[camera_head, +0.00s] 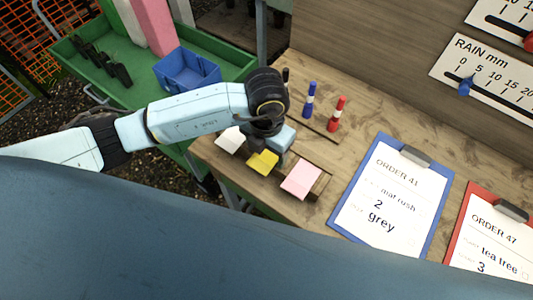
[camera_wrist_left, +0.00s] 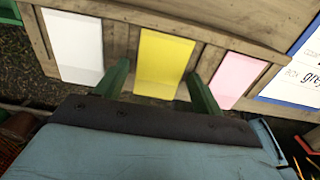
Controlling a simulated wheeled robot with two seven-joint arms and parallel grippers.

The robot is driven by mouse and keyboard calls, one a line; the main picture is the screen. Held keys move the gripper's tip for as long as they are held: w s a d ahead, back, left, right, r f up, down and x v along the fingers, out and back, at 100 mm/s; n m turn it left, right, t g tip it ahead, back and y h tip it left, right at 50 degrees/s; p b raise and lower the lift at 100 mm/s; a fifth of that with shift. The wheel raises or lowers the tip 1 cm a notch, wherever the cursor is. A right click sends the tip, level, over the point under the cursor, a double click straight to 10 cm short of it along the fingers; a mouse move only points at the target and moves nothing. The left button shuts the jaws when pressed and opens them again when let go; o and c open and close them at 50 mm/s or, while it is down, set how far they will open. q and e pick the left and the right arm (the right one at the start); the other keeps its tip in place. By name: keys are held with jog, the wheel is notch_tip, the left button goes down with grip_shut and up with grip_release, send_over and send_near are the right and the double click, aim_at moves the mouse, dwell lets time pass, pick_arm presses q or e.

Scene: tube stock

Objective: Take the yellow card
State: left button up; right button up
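The yellow card (camera_head: 263,162) stands tilted in a wooden card rack near the table's front left edge, between a white card (camera_head: 231,139) and a pink card (camera_head: 301,179). My left gripper (camera_head: 268,146) is just above and behind the yellow card and hides part of it in the head view. In the left wrist view the yellow card (camera_wrist_left: 163,62) lies between the two green fingers of my left gripper (camera_wrist_left: 160,90), which are spread apart on either side of its lower end. I cannot tell if they touch it. My right gripper is not in view.
The wooden table (camera_head: 350,110) holds a blue marker (camera_head: 309,98) and a red marker (camera_head: 336,114) behind the rack. A blue clipboard (camera_head: 343,215) and a red clipboard (camera_head: 455,245) lie to the right. A green cart (camera_head: 230,66) with a blue bin (camera_head: 187,70) stands at the left.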

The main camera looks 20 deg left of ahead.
pick_arm(q)
jog(key=c, duration=0.8)
jog(key=shift+o, duration=0.2)
jog(key=shift+r, duration=0.15)
